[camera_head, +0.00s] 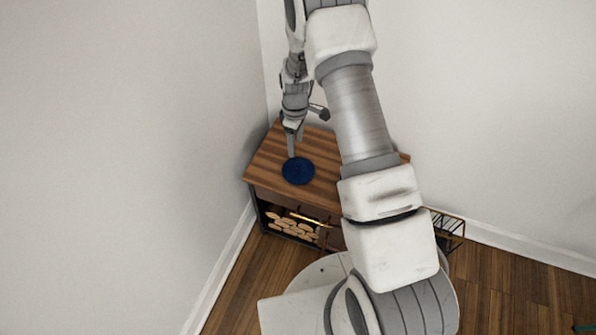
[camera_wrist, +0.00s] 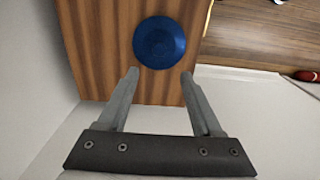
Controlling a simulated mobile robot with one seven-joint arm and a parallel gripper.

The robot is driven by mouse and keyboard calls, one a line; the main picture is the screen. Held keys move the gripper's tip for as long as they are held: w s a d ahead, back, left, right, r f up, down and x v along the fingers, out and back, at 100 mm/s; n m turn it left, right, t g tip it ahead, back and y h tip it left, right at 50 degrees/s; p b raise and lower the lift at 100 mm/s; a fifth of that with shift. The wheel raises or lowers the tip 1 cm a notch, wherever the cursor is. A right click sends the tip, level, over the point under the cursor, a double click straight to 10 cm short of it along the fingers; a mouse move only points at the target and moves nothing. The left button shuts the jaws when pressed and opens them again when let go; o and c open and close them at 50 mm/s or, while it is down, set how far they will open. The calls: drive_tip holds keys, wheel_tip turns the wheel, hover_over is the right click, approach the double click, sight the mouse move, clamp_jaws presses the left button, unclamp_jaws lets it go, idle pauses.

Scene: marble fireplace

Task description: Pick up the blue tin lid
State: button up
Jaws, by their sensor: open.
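The blue tin lid (camera_head: 298,171) is a dark blue disc lying flat on the wooden top of a low cabinet (camera_head: 266,168). In the wrist view the lid (camera_wrist: 159,42) shows as a round blue dish near the cabinet top's right edge, just beyond my fingertips. My gripper (camera_wrist: 160,73) is open, with nothing between its fingers. In the head view my gripper (camera_head: 291,155) points down above the cabinet top, at the lid's back edge. I cannot tell its exact height above the lid.
Cut logs (camera_head: 292,229) lie in the cabinet's open front below the top. White walls stand close at the left and behind. A black wire rack (camera_head: 449,229) stands right of the cabinet. My arm hides the cabinet top's right part. The top around the lid looks clear.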

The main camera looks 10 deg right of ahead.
sight(299, 163)
wheel_tip(299, 163, down, 6)
drive_tip(key=shift+r+b, duration=0.1)
drive_tip(key=shift+b, duration=0.4)
drive_tip(key=f, duration=0.1)
drive_tip(key=f+b, duration=0.1)
drive_tip(key=f, duration=0.1)
drive_tip(key=d+f, duration=0.1)
drive_tip(key=f, duration=0.1)
drive_tip(key=shift+s, duration=0.15)
clamp_jaws()
